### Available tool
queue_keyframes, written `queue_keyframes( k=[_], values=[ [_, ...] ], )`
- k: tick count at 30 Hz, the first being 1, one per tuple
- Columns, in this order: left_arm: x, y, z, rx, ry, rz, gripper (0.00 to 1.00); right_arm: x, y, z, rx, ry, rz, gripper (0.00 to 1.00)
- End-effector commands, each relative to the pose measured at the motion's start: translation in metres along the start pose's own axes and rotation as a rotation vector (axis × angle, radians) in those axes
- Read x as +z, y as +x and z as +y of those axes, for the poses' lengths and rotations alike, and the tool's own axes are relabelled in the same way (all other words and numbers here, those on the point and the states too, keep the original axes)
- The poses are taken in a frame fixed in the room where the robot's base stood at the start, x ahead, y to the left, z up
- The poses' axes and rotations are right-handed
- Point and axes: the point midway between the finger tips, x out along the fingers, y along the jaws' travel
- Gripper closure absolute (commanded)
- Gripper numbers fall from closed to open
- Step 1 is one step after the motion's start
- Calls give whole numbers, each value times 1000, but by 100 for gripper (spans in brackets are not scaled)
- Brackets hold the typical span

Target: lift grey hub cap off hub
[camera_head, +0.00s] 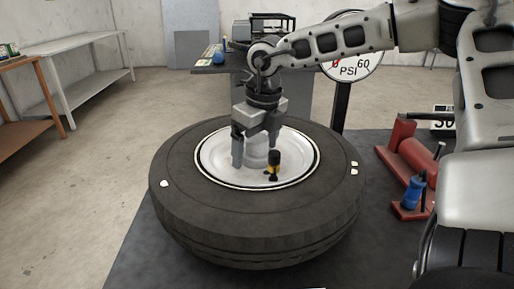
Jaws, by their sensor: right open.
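A large black tyre (190,203) lies flat on a dark mat or table. Its white wheel disc (215,155) faces up. A pale grey hub cap (257,146) rises from the middle of the disc. My right gripper (256,160) points straight down over it, with one finger on the left and one on the right of the cap. The fingers look apart, and I cannot tell whether they touch the cap. The hub below the cap is hidden. My left gripper is not in view.
A small black and yellow object (273,166) stands on the disc just right of the cap. A red tool with a blue handle (413,165) lies right of the tyre. A PSI gauge (352,62) stands behind. Shelves (80,50) line the left wall.

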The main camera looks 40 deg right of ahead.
Motion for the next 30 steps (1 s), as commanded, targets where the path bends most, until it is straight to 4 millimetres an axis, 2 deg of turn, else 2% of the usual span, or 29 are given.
queue_keyframes(
  k=[1, 2, 6, 7, 20, 26, 30],
  values=[
    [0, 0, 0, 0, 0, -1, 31, 0, 0, 0, 0, 0, 0, 12],
    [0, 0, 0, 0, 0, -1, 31, 0, 0, 0, 0, 0, 0, 17],
    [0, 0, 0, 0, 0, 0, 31, 0, 0, 0, 0, 0, 0, 56],
    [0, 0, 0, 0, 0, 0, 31, 0, 0, 0, 0, 0, 0, 61],
    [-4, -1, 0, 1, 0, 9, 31, 2, -7, 0, -1, 0, -3, 61],
    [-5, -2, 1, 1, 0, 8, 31, 6, -33, 0, -3, -1, -6, 61],
    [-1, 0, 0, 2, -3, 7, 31, -5, -58, 15, -3, -4, -7, 61]
  ],
)
